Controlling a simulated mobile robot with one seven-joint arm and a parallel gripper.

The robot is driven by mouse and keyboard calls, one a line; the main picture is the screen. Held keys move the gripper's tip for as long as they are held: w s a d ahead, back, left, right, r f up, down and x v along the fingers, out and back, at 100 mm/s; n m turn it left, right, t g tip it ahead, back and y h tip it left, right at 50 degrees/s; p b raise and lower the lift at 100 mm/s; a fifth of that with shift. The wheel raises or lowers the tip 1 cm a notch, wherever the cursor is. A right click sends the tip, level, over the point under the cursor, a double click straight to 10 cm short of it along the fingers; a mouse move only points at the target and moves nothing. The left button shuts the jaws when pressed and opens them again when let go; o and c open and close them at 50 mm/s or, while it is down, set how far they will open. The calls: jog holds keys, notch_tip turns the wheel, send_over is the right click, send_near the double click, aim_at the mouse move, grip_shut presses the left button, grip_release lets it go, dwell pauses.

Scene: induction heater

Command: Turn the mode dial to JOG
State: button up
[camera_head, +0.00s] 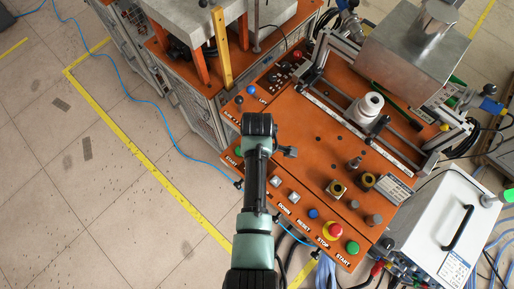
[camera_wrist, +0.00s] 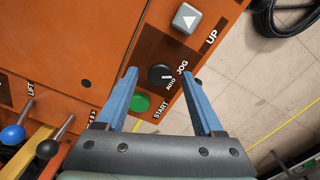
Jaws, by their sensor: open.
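The mode dial (camera_wrist: 160,75) is a round black knob with a white mark, on the orange panel in the wrist view. The labels JOG (camera_wrist: 182,67) and AUTO (camera_wrist: 171,86) are beside it. The mark points right in the picture, roughly between the labels; I cannot tell which it is set to. My gripper (camera_wrist: 162,77) is open, with one blue finger on each side of the dial in the picture. I see no contact, and their height above the panel is unclear. In the head view my arm hides the dial and the fingers.
A green START button (camera_wrist: 139,103) is close below the dial, near the left finger. A grey UP button (camera_wrist: 186,17) is above. Levers with blue and black knobs (camera_wrist: 13,135) stand at lower left. The panel edge and open floor (camera_wrist: 262,85) are to the right.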

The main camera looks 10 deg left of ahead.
notch_tip(320, 180, up, 13)
jog(key=b, duration=0.1)
jog(key=shift+f, duration=0.15)
dwell(0.6)
jog(key=w+r+m+t+b, duration=0.25)
jog(key=w+r+t, duration=0.35)
jog(key=w+r, duration=0.35)
jog(key=w+r+m+t+b, duration=0.1)
jog(key=w+r+m+t, duration=0.25)
jog(key=r, duration=0.55)
jog(key=w+r+m+t, duration=0.25)
jog(key=r+t, duration=0.25)
jog(key=r, duration=0.4)
jog(key=s+d+r+m+t+b, duration=0.1)
jog(key=s+r+m+t, duration=0.15)
jog(key=r, duration=0.65)
jog(key=s+d+r+m+t+b, duration=0.15)
jog(key=r+t, duration=0.25)
jog(key=r, duration=0.5)
jog(key=s+r+m+t, duration=0.3)
jog(key=s+r+t, duration=0.3)
jog(key=s+r, duration=0.6)
jog(key=shift+d+r, duration=0.2)
jog(key=shift+d, duration=0.1)
